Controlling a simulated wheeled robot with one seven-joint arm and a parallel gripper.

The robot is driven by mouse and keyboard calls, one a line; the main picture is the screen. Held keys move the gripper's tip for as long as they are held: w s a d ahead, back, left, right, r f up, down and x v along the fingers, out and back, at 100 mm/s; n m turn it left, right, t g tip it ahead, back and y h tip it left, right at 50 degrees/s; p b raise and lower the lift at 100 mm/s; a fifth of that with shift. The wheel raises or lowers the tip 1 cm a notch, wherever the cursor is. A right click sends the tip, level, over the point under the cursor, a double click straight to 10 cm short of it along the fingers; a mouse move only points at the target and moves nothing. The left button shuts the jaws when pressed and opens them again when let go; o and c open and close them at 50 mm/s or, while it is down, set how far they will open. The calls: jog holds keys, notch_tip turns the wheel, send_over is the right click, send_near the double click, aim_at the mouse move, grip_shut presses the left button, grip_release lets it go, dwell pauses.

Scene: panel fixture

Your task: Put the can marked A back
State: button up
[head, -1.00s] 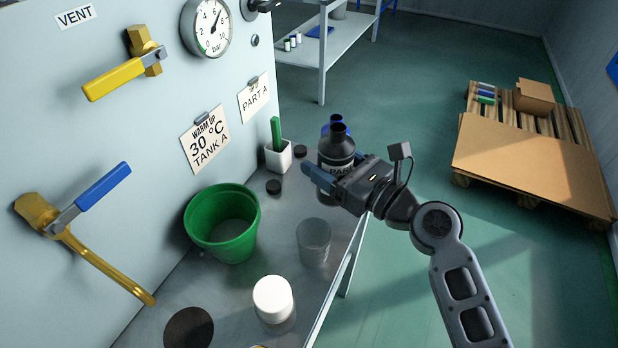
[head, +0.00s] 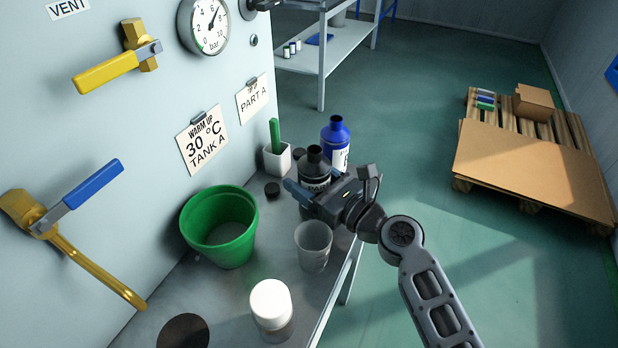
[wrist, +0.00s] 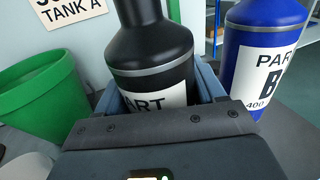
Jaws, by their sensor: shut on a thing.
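A black can (head: 314,166) with a white label reading "PART" is held upright over the metal bench; I cannot tell whether its base touches the bench. The letter on its label is hidden by my gripper. In the wrist view the black can (wrist: 150,45) stands between the blue-grey fingers. My gripper (head: 308,192) is shut on its body. A blue can (head: 336,140) stands just behind and to the right of it, and in the wrist view its label (wrist: 275,75) reads "PART B".
A green bucket (head: 220,228), a clear cup (head: 313,246) and a white-lidded jar (head: 270,300) stand on the bench. A white holder (head: 277,160) with a green item and black caps (head: 272,190) sit near the panel. The bench's right edge is close.

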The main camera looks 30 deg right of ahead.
jog(key=shift+f, duration=0.15)
jog(key=o, duration=1.4)
jog(key=shift+r, duration=0.25)
jog(key=b+v, duration=0.1)
jog(key=v, duration=1.1)
